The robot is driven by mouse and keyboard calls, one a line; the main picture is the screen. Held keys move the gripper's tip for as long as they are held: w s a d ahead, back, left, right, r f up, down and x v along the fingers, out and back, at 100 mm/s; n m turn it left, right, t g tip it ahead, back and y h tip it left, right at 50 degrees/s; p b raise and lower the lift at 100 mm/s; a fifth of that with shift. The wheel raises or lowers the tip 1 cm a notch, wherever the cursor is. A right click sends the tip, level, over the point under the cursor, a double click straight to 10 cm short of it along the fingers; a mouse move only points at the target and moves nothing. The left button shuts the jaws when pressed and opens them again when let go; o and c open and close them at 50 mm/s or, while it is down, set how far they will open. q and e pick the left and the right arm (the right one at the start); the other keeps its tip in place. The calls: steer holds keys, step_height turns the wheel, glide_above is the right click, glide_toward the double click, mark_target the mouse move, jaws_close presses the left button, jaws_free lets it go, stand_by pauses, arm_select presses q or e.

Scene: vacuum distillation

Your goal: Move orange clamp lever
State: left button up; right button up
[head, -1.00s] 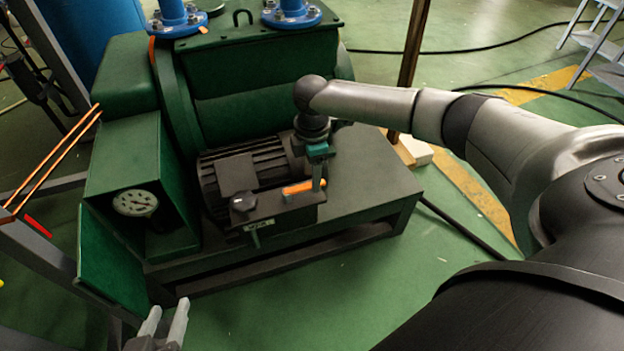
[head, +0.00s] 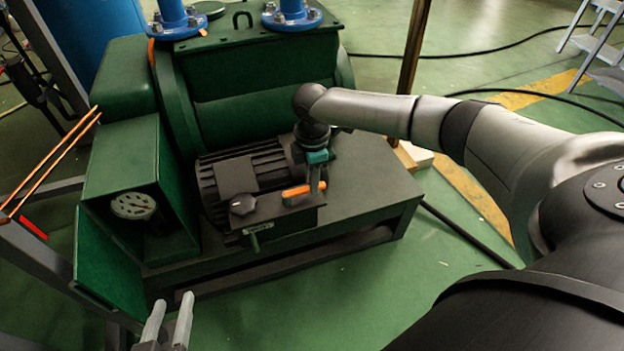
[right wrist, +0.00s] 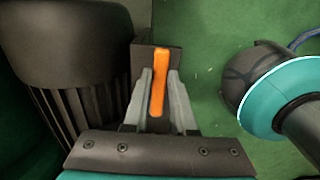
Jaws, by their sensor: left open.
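The orange clamp lever (head: 297,190) sits by the front right of the dark ribbed motor, under my right gripper (head: 317,182). In the right wrist view the orange lever (right wrist: 159,82) stands lengthwise between the two grey fingers of my right gripper (right wrist: 160,72). The fingers flank it closely on both sides; whether they press on it I cannot tell. Part of the lever's lower end lies deep between the fingers. My left gripper (head: 173,300) is open and empty at the bottom left, apart from the machine.
A green machine body (head: 260,85) rises behind, with a dial gauge (head: 133,205) at left. The dark base plate (head: 375,190) extends right. Green floor in front is free.

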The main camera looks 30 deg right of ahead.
jaws_close()
stand_by(0.9)
